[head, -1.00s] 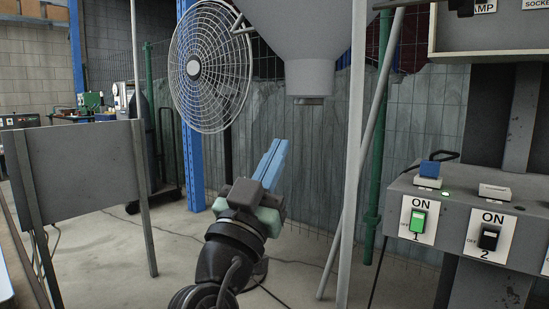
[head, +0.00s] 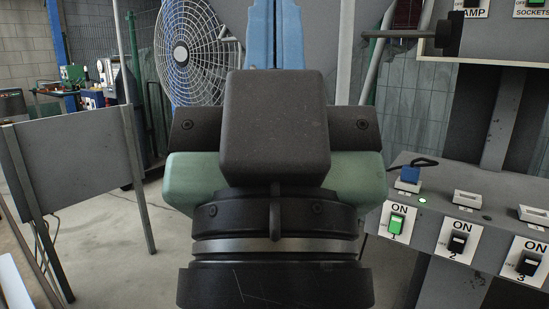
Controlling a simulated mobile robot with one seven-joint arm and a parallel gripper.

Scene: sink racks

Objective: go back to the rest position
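My gripper (head: 277,20) is raised close in front of the camera, in the middle of the head view, and is seen from behind. Its blue fingers point up to the top edge of the picture and lie side by side with no visible gap. Nothing shows between them. The dark and green gripper body hides the middle of the scene. No other object is named by the task.
At the right is a grey switch panel (head: 430,212) with a lit green switch (head: 396,223), black switches (head: 457,243) and a blue plug (head: 411,174). A fan (head: 190,50) stands behind. A grey board (head: 70,165) stands at left, with open floor beyond.

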